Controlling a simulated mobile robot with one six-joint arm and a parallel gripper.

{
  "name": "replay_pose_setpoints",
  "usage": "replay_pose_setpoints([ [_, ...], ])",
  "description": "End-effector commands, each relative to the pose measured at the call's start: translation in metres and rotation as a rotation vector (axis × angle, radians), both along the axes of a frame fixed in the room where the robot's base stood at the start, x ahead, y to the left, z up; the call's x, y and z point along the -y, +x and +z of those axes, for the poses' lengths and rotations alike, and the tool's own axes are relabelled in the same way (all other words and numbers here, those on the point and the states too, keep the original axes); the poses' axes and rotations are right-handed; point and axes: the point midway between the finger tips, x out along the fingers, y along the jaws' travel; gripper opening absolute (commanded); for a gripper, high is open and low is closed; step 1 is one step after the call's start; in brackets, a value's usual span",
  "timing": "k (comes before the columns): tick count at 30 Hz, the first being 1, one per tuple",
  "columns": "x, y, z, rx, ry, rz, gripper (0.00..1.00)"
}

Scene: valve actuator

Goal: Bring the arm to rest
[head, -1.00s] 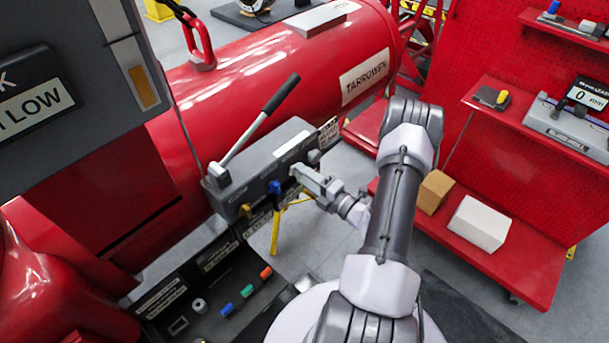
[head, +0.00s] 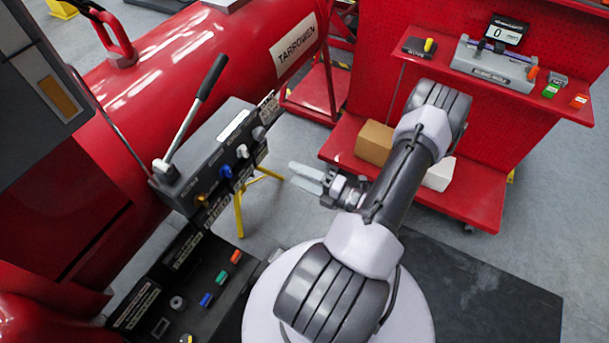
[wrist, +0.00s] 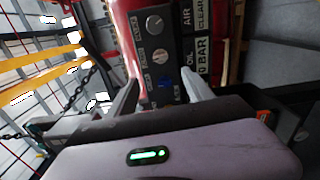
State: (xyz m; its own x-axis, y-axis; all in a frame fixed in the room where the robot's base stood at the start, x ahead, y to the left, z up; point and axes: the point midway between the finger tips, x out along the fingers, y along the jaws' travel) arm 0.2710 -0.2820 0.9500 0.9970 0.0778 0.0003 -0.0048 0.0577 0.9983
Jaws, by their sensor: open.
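My gripper (head: 308,178) is open and empty in the head view, in free air to the right of the grey valve box. Its two fingers point left toward the box, with a clear gap between them. The grey valve box (head: 205,165) carries a lever with a black handle (head: 212,78), tilted up to the right, and yellow, blue and whitish knobs on its front. In the wrist view my fingers (wrist: 160,100) stand apart, with the labelled panel (wrist: 155,50) and its knobs beyond them. Nothing is seen between the fingers.
A red tank (head: 185,60) lies behind the box. A yellow stand (head: 240,215) is under it. A black tray (head: 190,285) with coloured pieces is at the lower left. A red shelf cart (head: 470,195) with a cardboard box (head: 374,142) and a white box (head: 440,174) stands right of my arm.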

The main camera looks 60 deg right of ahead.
Motion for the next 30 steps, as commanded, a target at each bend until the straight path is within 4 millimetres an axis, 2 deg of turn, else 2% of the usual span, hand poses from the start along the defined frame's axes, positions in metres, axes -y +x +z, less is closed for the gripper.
replay_pose_setpoints([
  [3,0.001,-0.015,0.000,0.000,-0.001,-0.001,0.60],
  [6,0.001,-0.019,0.000,0.000,0.000,0.000,0.60],
  [17,0.001,-0.019,0.000,0.000,-0.001,0.001,0.60],
  [20,-0.005,-0.010,0.008,-0.007,-0.061,0.065,0.60],
  [23,-0.041,0.024,0.042,-0.014,-0.321,0.345,0.60],
  [25,-0.090,0.047,0.072,0.014,-0.611,0.642,0.60],
  [27,-0.144,0.055,0.097,0.085,-0.925,0.942,0.60],
  [30,-0.210,0.047,0.122,0.257,-1.383,1.329,0.60],
])
